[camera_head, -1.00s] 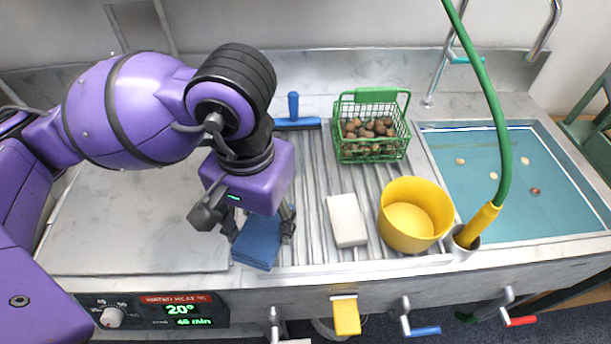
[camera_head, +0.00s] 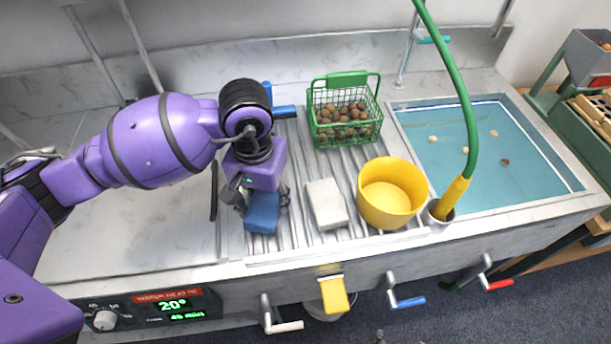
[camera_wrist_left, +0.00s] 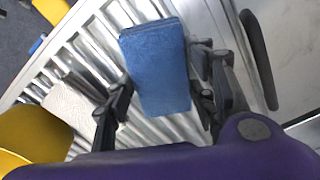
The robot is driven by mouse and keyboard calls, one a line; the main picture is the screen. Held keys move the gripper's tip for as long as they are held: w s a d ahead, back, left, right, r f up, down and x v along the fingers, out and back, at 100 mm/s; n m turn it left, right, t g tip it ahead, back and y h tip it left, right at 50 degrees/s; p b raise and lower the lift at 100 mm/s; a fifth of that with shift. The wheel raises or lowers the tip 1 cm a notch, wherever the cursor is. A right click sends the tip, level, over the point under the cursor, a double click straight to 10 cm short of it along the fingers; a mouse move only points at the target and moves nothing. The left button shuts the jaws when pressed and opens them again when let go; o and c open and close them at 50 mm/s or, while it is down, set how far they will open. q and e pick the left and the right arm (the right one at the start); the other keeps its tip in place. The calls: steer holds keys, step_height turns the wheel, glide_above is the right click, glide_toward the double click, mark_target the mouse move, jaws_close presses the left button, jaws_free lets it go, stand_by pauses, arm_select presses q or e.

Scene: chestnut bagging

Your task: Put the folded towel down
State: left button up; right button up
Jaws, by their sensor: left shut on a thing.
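The folded blue towel (camera_head: 262,213) is at the left part of the ribbed metal drainboard (camera_head: 297,240), near its front edge. My left gripper (camera_head: 262,200) points down and is shut on the towel. In the left wrist view the towel (camera_wrist_left: 158,70) lies between the two fingers (camera_wrist_left: 160,98), with its far end sticking out over the ribs. I cannot tell whether its underside touches the ribs. My right gripper is not in view.
A white block (camera_head: 326,204) and a yellow tub (camera_head: 391,193) stand to the right of the towel. A green wire basket of chestnuts (camera_head: 344,112) is behind them. A water basin (camera_head: 470,150) with a green hose (camera_head: 459,85) is at the right. The marble counter (camera_head: 130,225) at left is clear.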

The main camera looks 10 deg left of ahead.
mark_target(266, 204)
arm_select(q)
steer(key=shift+f, duration=0.1)
steer(key=shift+s+f, duration=0.1)
steer(key=shift+f, duration=0.05)
steer(key=o, duration=1.3)
steer(key=shift+c, duration=0.2)
steer(key=shift+r, duration=0.6)
step_height(266, 204, up, 11)
steer(key=b, duration=0.1)
steer(key=shift+r, duration=0.15)
